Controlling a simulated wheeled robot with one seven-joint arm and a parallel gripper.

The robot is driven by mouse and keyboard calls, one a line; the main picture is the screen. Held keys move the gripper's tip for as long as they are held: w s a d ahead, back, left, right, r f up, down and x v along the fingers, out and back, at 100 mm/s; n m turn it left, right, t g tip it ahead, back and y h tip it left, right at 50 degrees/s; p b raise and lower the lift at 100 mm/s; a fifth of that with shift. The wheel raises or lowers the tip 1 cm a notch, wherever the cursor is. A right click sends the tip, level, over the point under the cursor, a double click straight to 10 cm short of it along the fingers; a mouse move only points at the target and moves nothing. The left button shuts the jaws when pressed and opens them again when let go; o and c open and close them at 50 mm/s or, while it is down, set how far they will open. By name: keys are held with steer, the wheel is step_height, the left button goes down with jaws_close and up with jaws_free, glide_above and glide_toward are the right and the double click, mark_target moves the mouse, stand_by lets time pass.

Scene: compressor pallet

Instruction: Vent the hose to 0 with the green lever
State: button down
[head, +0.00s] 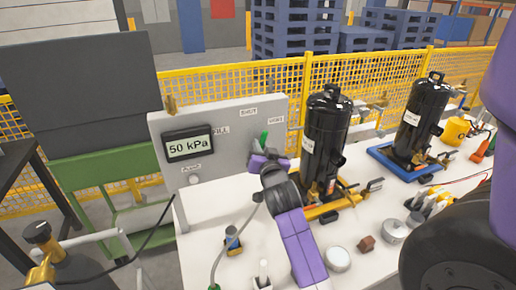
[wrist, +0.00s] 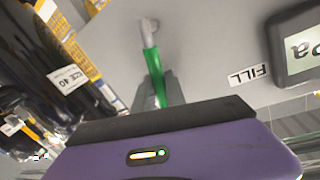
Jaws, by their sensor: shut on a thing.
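The green lever (head: 264,138) sits on the front of a grey panel (head: 220,135). My gripper (head: 267,158) is shut on it and hides part of it in the head view. In the wrist view the lever (wrist: 151,64) runs from a grey pivot (wrist: 148,25) down between my fingers (wrist: 160,90). The gauge (head: 188,145) on the panel reads 50 kPa. Labels FILL (head: 221,130), SHUT (head: 249,111) and VENT (head: 276,119) surround the lever. A thin grey hose (head: 223,249) curves down beside my arm.
Two black compressors (head: 326,130) (head: 414,122) stand on the white table (head: 365,213), the near one close right of my gripper. A yellow mesh fence (head: 220,80) runs behind.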

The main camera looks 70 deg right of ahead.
steer(key=shift+s+d+f+m+y, duration=0.25)
steer(key=shift+s+d+f+m, duration=0.15)
steer(key=shift+m, duration=0.55)
steer(key=shift+s+d+f+m+y, duration=0.2)
steer(key=shift+s+d+f+m, duration=0.25)
steer(key=shift+m, duration=0.55)
steer(key=shift+s+d+f+m+y, duration=0.3)
steer(key=shift+s+m, duration=0.2)
steer(key=shift+m, duration=0.45)
steer(key=c, duration=1.4)
jaws_free()
steer(key=shift+o, duration=0.2)
steer(key=shift+a, duration=0.1)
steer(key=b+v, duration=0.1)
steer(key=v, duration=0.6)
steer(key=shift+s+a, duration=0.2)
steer(key=shift+a, duration=0.05)
